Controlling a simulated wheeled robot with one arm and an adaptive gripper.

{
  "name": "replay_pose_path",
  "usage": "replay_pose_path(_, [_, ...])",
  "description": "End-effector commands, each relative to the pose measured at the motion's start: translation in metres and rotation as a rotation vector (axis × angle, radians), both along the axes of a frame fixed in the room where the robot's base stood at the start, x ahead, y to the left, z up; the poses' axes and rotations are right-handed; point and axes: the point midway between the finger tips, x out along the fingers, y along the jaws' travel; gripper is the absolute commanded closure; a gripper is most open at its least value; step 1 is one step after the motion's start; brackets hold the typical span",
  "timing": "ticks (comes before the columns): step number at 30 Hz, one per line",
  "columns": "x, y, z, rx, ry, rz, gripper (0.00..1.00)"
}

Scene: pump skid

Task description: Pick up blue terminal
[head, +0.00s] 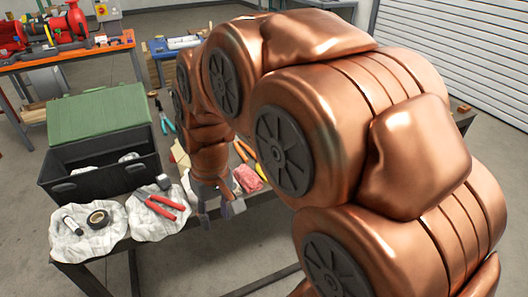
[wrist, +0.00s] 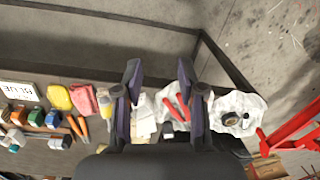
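My gripper (wrist: 159,82) is open and empty in the wrist view, its two dark fingers apart. It also shows in the head view (head: 217,208), over the front edge of the bench. In the wrist view a row of small coloured blocks lies at the left, well away from the fingers. One block with a blue top (wrist: 53,118) is at the right end of this row, and looks like the blue terminal. A neighbouring block (wrist: 36,117) looks green to blue; exact colours are hard to tell. The blocks are hidden behind my arm in the head view.
A white card (wrist: 18,91) reading BLUE upside down lies near the blocks. Red pliers (head: 160,207), black tape (head: 97,219) and an open green-lidded box (head: 100,150) are on the bench.

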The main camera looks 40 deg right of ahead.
Motion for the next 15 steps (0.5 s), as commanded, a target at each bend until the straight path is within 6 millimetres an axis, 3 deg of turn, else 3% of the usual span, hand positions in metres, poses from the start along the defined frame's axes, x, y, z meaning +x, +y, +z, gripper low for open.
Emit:
replay_pose_path(3, [0.044, -0.029, -0.009, 0.005, -0.044, -0.035, 0.60])
replay_pose_path(8, [0.096, -0.077, -0.018, 0.001, -0.111, -0.078, 0.60])
replay_pose_path(15, [0.161, -0.168, -0.039, -0.024, -0.211, -0.141, 0.60])
